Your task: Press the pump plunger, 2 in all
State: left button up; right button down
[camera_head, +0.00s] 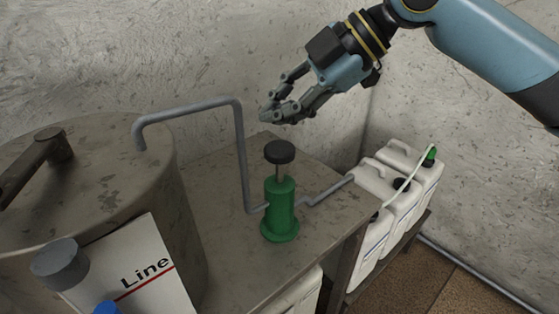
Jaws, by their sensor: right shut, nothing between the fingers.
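The pump (280,204) is a green cylinder on a round green foot, standing upright on the table. Its plunger (279,152) has a round black knob on a thin rod, and a length of rod shows between the knob and the green body. My right gripper (268,117) comes in from the upper right. It is shut and empty, its fingertips above and slightly left of the knob in the picture, apart from it. My left gripper is not in view.
A grey bent pipe (240,150) rises left of the pump and hooks over a large metal drum (100,160). White jerrycans (375,190) stand right of the table (215,170).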

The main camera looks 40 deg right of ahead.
aim_at(280, 150)
jog(key=shift+f+b, duration=0.7)
jog(key=shift+f, duration=0.7)
jog(key=shift+f+b, duration=0.3)
jog(key=shift+f, duration=0.1)
jog(key=shift+f+b, duration=1.55)
jog(key=shift+f, duration=0.4)
dwell(1.8)
jog(key=shift+r, duration=0.1)
jog(key=shift+r+p, duration=1.95)
jog(key=shift+r, duration=0.4)
notch_tip(280, 150, up, 5)
jog(key=p, duration=0.4)
